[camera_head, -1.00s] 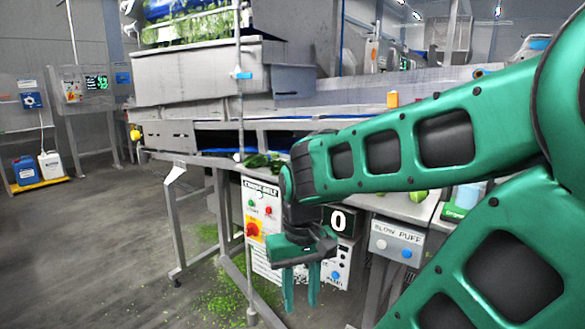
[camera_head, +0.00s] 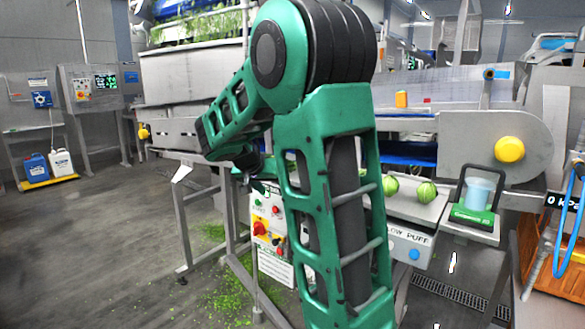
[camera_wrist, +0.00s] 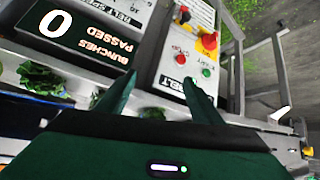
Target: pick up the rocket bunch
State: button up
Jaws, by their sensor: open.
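My gripper (camera_wrist: 160,92) is open in the wrist view, its two dark green fingers spread with nothing gripped between them. A small leafy green bunch (camera_wrist: 152,112) shows near the bench edge between the finger bases, mostly hidden by the gripper body. Another, larger leafy bunch (camera_wrist: 45,80) lies to the left of the fingers, beside the counter box. I cannot tell which of them is the rocket bunch. In the head view my arm hides the gripper's fingertips and the leafy bunches.
The control panel (camera_wrist: 190,55) and bunch counter (camera_wrist: 65,25) are close to my fingers. Two round green items (camera_head: 390,186) (camera_head: 427,192) sit on the bench to the right, near a green scale with a cup (camera_head: 474,206). Green scraps (camera_head: 222,295) litter the floor.

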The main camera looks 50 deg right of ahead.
jog(key=w+d+r+m+h, duration=0.2)
jog(key=w+d+r, duration=0.1)
jog(key=w+d+r+m+g+h, duration=0.1)
jog(key=w+d+r+m+h, duration=0.1)
jog(key=w+d+r+h, duration=0.1)
jog(key=shift+w+d+r, duration=0.15)
jog(key=shift+d+r, duration=0.25)
jog(key=shift+r, duration=0.05)
jog(key=x, duration=0.5)
jog(key=shift+r, duration=0.1)
jog(key=shift+s+x, duration=0.15)
jog(key=shift+x, duration=1.2)
jog(key=shift+s+x, duration=0.1)
jog(key=shift+x, duration=1.25)
jog(key=shift+s+r, duration=0.15)
jog(key=shift+r, duration=0.05)
jog(key=c, duration=1)
